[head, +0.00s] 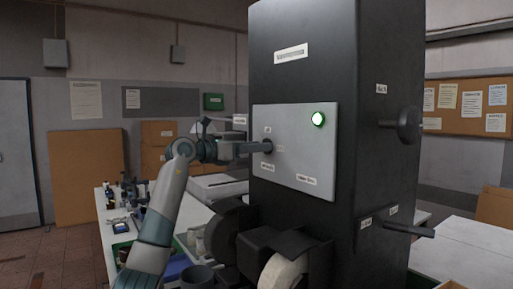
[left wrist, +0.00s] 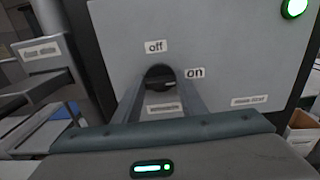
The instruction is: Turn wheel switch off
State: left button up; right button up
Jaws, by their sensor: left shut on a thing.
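The black wheel switch (left wrist: 158,75) sits on a light grey panel (head: 300,165) on the front of a tall dark machine. In the left wrist view a label "off" (left wrist: 156,47) is above the switch and a label "on" (left wrist: 195,73) is to its right. The switch's grip looks roughly level, in line with "on". My left gripper (head: 262,147) reaches the panel from the left and is shut on the switch; its fingers stand on either side of it and partly hide it. A round green lamp (head: 318,119) on the panel is lit. My right gripper is not in view.
The machine (head: 385,75) has a round handwheel (head: 408,125) and a lever (head: 408,229) on its right side. A white table (head: 112,240) with bottles and small items stands at the left.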

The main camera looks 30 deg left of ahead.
pick_arm(q)
jog(key=shift+n, duration=0.3)
jog(key=shift+a+f+n+p, duration=0.1)
jog(key=shift+n+p, duration=1.5)
jog(key=shift+n, duration=2.75)
jog(key=shift+a+n+p, duration=0.1)
jog(key=shift+n+p, duration=1.5)
jog(key=shift+n, duration=2.75)
jog(key=o, duration=1.1)
jog(key=shift+c, duration=0.2)
jog(key=shift+f, duration=0.1)
